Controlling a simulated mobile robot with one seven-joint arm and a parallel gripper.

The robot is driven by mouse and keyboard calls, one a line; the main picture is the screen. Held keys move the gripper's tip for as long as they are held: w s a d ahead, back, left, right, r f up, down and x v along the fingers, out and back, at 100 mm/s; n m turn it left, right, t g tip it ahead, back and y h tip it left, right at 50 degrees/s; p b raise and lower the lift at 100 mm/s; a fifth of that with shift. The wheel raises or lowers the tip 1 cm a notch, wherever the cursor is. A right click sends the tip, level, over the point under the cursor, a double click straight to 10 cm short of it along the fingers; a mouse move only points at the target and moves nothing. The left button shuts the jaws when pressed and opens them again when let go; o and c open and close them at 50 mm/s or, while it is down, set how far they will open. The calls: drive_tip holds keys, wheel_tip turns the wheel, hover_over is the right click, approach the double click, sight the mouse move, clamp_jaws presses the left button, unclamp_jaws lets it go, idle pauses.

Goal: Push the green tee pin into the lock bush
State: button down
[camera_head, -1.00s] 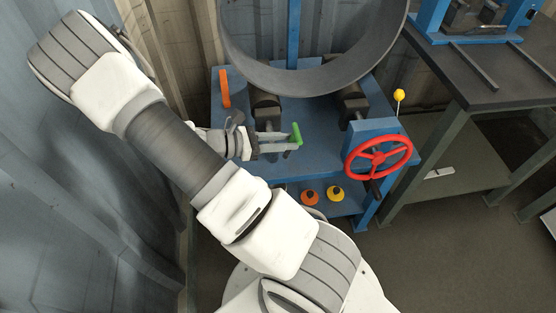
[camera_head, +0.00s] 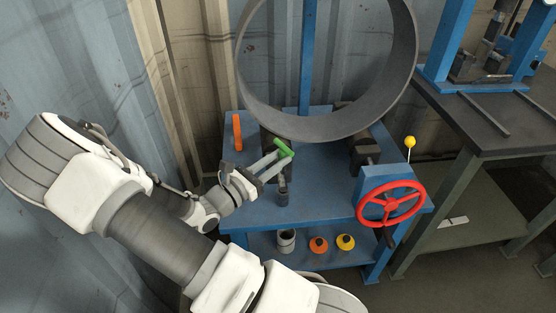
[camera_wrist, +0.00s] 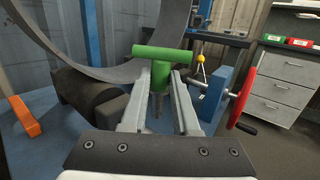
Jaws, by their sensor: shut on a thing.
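The green tee pin (camera_head: 284,148) is held at the tips of my gripper (camera_head: 274,162), above the blue bench. In the wrist view the green crossbar (camera_wrist: 163,53) lies across the top, and a grey shank (camera_wrist: 157,107) points down between the fingers (camera_wrist: 160,88). My gripper is shut on the pin. A short dark upright post (camera_head: 283,192) stands near the bench's front edge, below and apart from the pin. It may be the lock bush; its top opening is too small to make out. I cannot see the bush in the wrist view.
A large grey pipe ring (camera_head: 250,95) stands behind the pin on dark rollers. An orange bar (camera_head: 237,132) is at the bench's back left, a red handwheel (camera_head: 391,204) at front right. A yellow-knobbed lever (camera_head: 410,142) stands behind the wheel. A corrugated wall is close on the left.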

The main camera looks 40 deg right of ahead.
drive_tip(key=shift+r, duration=0.15)
wheel_tip(320, 180, down, 6)
drive_tip(key=b, duration=0.3)
drive_tip(key=shift+f+b, duration=1.9)
drive_tip(key=shift+f, duration=0.95)
drive_tip(key=c, duration=0.6)
unclamp_jaws()
drive_tip(key=shift+a, duration=0.15)
